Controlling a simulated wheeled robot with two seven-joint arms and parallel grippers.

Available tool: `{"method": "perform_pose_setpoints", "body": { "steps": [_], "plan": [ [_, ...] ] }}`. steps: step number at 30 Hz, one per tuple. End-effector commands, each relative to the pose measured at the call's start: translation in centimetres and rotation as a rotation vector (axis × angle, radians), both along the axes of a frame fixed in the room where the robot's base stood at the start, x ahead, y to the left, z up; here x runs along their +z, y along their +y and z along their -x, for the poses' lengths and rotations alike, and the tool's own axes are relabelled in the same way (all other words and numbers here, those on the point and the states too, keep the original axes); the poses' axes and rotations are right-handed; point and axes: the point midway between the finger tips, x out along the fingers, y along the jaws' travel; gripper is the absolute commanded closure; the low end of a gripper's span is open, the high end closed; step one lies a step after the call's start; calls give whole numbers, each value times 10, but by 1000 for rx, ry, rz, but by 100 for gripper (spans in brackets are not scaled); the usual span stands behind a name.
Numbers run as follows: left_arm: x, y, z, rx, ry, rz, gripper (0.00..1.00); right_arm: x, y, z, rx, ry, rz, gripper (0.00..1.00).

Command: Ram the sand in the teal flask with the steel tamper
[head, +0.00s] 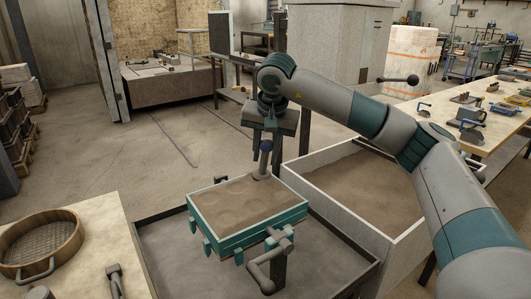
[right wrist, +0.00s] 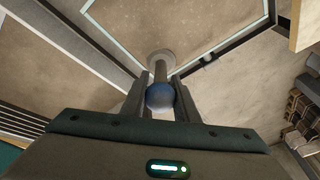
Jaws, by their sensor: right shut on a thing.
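The teal flask (head: 268,232) is a rectangular frame filled nearly to the rim with brown sand (head: 232,207). Shallow round marks show in the sand. My right gripper (head: 266,134) is above the flask's far right part, shut on the steel tamper (head: 264,164). The tamper hangs about upright, its round foot at or just over the sand; I cannot tell if it touches. In the right wrist view the tamper's blue knob (right wrist: 160,97) sits between the fingers, with its grey foot against the sand beyond. My left gripper is out of view.
The flask stands over a dark, low-walled tray (head: 185,262), with a grey crank handle (head: 262,273) in front. A sand bin (head: 402,250) is at the right. A round sieve (head: 40,243) lies on the left bench (head: 98,225). Another bench (head: 408,110) with tools is far right.

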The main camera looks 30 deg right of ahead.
Motion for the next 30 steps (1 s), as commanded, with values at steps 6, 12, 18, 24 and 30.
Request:
{"method": "perform_pose_setpoints", "body": {
  "steps": [6, 12, 18, 24, 30],
  "plan": [
    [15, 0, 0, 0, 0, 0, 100, 19, 0, 0, 1, -3, -1, 96],
    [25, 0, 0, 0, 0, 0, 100, 32, 0, 0, 1, -3, -1, 96],
    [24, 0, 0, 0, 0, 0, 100, 32, 0, 0, 0, -2, -1, 96],
    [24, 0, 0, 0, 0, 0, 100, 32, 0, 0, 0, -2, -1, 96],
    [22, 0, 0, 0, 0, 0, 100, 28, 0, 0, 0, -2, -1, 96]
  ]
}}
